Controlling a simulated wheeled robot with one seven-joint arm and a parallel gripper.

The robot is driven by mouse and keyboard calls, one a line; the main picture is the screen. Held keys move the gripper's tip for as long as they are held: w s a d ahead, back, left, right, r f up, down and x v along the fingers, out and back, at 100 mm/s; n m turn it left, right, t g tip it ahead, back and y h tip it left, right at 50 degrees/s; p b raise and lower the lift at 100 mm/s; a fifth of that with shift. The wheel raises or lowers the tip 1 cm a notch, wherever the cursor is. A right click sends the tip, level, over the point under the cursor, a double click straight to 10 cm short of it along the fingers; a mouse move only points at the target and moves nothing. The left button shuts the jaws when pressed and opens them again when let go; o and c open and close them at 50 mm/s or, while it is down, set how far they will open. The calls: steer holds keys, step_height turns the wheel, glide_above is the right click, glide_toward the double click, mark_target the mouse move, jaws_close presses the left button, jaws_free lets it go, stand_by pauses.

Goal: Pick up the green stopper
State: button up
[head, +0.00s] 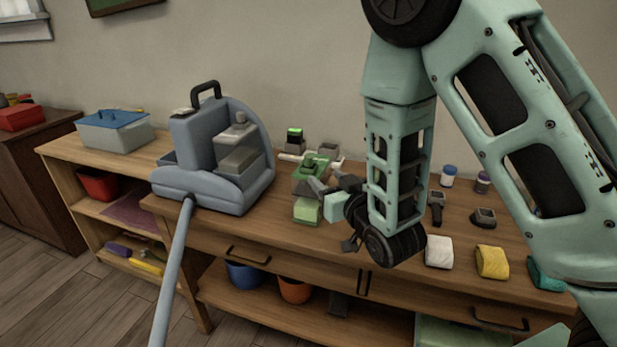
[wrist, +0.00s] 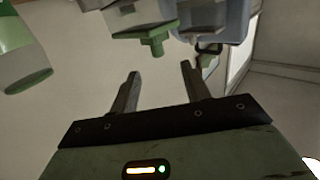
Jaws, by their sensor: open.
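A small green stopper-like knob (wrist: 152,42) shows in the wrist view, on a grey body, beyond and between my fingertips. In the head view a green piece (head: 312,163) sits on a grey and green item on the workbench, just left of my gripper; I cannot tell for sure that it is the same knob. My gripper (wrist: 160,72) is open, with nothing between its fingers. In the head view my arm partly hides the gripper and the items beside it.
A blue-grey machine (head: 222,160) with a hose stands left on the workbench (head: 210,222). A pale green block (head: 307,211) lies in front of the green item. Rolled cloths, white (head: 438,252) and yellow (head: 492,262), lie at the right front.

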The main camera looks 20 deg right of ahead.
mark_target(311, 162)
steer(key=w, duration=0.1)
steer(key=w+b, duration=0.1)
steer(key=w, duration=0.1)
steer(key=w+b, duration=0.1)
steer(key=w, duration=0.1)
steer(key=shift+a, duration=0.35)
steer(key=shift+w+a+f+p, duration=0.15)
steer(key=shift+w+p, duration=0.1)
steer(key=shift+w, duration=1.3)
steer(key=shift+w+a+p, duration=0.1)
steer(key=shift+w+p, duration=0.15)
steer(key=shift+w, duration=1.3)
steer(key=c, duration=1)
